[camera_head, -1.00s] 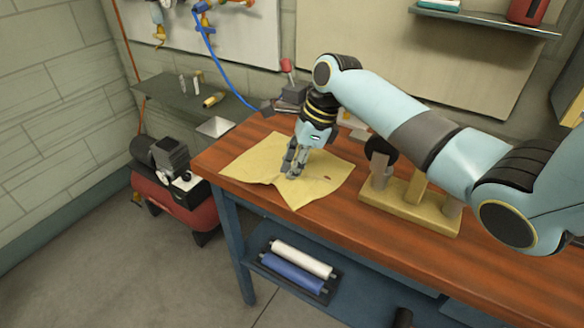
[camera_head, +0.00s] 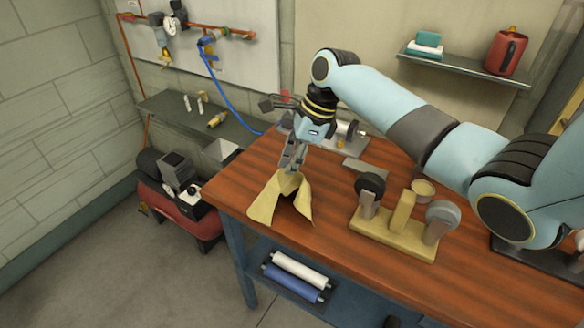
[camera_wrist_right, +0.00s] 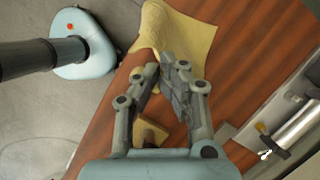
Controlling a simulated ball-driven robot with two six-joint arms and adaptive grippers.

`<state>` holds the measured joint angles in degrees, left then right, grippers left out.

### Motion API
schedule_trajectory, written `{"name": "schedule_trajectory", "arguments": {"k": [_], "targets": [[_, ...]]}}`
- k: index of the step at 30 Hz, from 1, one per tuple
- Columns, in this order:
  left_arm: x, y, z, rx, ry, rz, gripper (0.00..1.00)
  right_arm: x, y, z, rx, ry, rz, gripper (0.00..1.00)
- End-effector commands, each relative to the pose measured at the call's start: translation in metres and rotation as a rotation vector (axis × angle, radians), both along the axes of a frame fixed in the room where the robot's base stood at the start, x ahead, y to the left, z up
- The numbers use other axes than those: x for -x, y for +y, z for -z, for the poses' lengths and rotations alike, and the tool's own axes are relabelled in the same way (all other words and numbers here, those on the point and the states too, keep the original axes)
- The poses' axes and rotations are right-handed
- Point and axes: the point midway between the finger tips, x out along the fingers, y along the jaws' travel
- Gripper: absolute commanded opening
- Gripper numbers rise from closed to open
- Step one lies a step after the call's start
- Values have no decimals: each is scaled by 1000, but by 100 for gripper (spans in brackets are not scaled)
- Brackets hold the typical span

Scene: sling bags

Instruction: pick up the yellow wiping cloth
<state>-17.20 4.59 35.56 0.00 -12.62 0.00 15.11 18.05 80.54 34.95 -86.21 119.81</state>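The yellow wiping cloth (camera_head: 282,203) is gathered up into a tent shape near the left end of the wooden workbench (camera_head: 345,262). Its lower corners hang down at or close to the bench top. My right gripper (camera_head: 291,169) points down at the peak of the cloth and is shut on it. In the right wrist view the cloth (camera_wrist_right: 190,38) spreads out beyond the fingertips of my right gripper (camera_wrist_right: 163,65). The exact pinch is partly hidden by the fingers. My left gripper is not in view.
A wooden stand (camera_head: 395,240) with round dark and grey parts is right of the cloth. A metal tool (camera_head: 345,138) lies behind it. A red compressor (camera_head: 180,205) stands on the floor at left. Rolls (camera_head: 300,270) lie on the lower shelf. The bench front is clear.

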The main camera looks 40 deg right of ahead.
Motion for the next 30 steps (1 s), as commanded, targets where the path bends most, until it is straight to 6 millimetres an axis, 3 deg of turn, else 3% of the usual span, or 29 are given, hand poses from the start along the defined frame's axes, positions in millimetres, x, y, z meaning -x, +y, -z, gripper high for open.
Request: {"name": "schedule_trajectory", "arguments": {"k": [1, 6, 14, 21, 25, 30], "targets": [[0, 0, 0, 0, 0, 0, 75, -2, -1, -16, 3, -8, -2, 0], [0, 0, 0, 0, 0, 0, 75, -1, -1, -57, 2, -5, -1, 0], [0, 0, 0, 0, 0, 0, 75, -1, -1, -86, 2, -5, -1, 0], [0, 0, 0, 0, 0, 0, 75, -1, -1, -145, 3, -5, -1, 0], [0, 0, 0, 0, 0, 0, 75, -1, 0, -160, 1, -2, 0, 0], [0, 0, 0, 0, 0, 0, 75, 0, 0, -161, 1, -1, 0, 0]]}}
